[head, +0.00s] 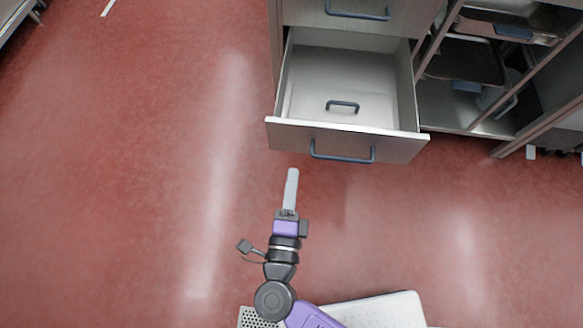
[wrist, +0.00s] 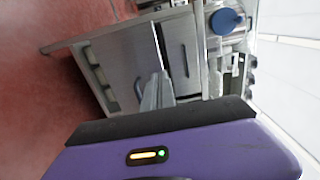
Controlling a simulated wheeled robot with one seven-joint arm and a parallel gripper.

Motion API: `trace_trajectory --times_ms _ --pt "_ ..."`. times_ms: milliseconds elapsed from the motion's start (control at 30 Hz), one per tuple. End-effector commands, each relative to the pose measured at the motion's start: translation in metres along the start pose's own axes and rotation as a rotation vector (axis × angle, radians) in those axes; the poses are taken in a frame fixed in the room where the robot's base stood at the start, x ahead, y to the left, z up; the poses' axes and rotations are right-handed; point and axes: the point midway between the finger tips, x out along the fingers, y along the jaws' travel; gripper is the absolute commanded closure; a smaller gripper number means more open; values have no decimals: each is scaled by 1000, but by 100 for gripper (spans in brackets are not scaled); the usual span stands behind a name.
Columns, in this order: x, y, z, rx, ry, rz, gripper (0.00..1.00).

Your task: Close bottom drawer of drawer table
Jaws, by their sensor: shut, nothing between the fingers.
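The bottom drawer (head: 340,137) of the drawer table (head: 349,35) is pulled out, with its front panel facing my side. A blue-grey bar handle (head: 342,159) is on that front panel. My gripper (head: 291,172) is shut and empty. In the head view it is just short of the drawer front, left of the handle, with a strip of floor showing between. In the wrist view the gripper's fingers (wrist: 158,90) point toward a grey cabinet with drawer fronts (wrist: 125,65), which appears tilted.
Another drawer front with a blue-grey handle (head: 357,11) is above the open drawer. A small blue handle-shaped piece (head: 342,105) shows inside the drawer. An open shelf unit (head: 447,113) with trays stands at the right. Red floor (head: 130,160) at the left is clear.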

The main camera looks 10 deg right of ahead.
Motion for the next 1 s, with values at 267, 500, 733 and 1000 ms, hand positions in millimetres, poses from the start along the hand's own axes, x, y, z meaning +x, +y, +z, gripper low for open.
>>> trace_trajectory --times_ms 267,500,733,1000 --pt "56 -1 1 0 0 -4 100" --pt "96 0 0 -1 0 -3 100" --pt "114 -1 1 -1 -2 -2 100" --pt "116 -1 0 -1 -2 -2 100"
